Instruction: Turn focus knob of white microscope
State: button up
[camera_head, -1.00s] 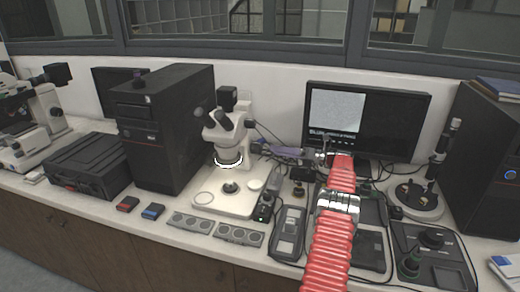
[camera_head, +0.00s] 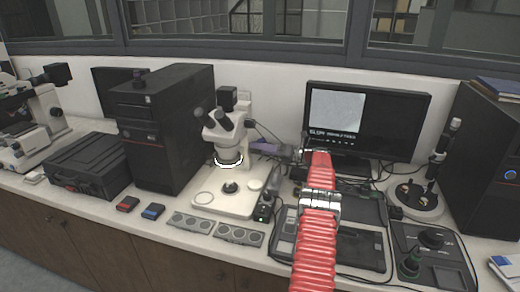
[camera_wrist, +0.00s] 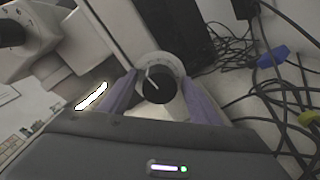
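The white microscope (camera_head: 221,132) stands upright on the bench left of my arm in the head view. In the wrist view its round black knob (camera_wrist: 158,85), with a white pointer line and a pale ring behind it, faces the camera. My gripper (camera_wrist: 157,80) is open, with one purple finger on each side of the knob; I cannot tell whether either touches it.
A black computer tower (camera_head: 168,130) stands left of the microscope and a monitor (camera_head: 366,120) stands right. Loose dark cables (camera_wrist: 262,100) lie right of the knob in the wrist view. Small boxes and a black tray (camera_head: 345,240) crowd the bench front.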

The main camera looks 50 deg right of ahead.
jog(key=c, duration=1)
jog(key=shift+o, duration=0.2)
jog(key=shift+n, duration=1.1)
jog(key=o, duration=1.1)
jog(key=shift+s, duration=0.1)
